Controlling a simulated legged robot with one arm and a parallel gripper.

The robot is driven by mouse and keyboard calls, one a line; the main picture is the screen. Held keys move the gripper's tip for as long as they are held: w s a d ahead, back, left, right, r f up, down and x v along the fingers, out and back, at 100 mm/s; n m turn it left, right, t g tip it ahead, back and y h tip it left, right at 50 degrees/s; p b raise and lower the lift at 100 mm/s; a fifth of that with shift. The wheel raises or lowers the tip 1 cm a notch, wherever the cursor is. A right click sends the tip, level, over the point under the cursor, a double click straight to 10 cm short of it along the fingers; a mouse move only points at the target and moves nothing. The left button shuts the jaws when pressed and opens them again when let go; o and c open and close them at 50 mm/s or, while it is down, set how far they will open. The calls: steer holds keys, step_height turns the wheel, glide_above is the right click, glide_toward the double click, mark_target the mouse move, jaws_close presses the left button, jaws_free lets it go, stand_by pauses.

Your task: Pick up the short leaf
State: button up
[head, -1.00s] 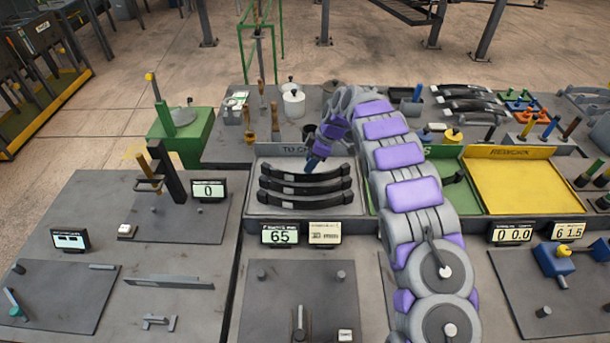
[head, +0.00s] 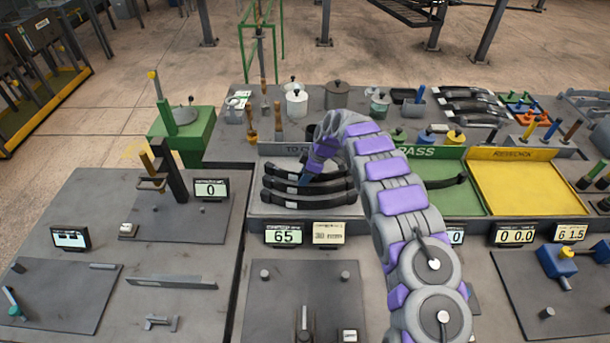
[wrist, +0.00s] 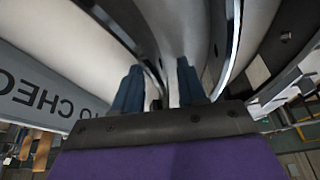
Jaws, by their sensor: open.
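Several dark, curved leaves lie stacked one behind another in the grey tray (head: 290,212) marked TO CHECK. The front leaf (head: 325,201) shows most clearly; my gripper and arm partly cover those behind it. Their lengths look alike, so I cannot tell which is the short one. My gripper (head: 304,181) is low over these leaves, pointing down. In the wrist view, its two blue fingers (wrist: 160,88) are apart, with curved leaf surfaces close around them. I cannot tell whether a leaf lies between the fingers.
A green PASS tray (head: 490,197) holds one dark leaf (head: 447,183), partly behind my arm. A yellow tray (head: 530,185) to its right is empty. A display reading 65 (head: 284,235) stands before the grey tray. Pots and tools crowd the back.

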steer(key=shift+d+r, duration=0.1)
steer(key=shift+d, duration=1.15)
steer(key=c, duration=0.6)
steer(key=shift+c, duration=0.7)
steer(key=shift+a, duration=0.9)
jaws_close()
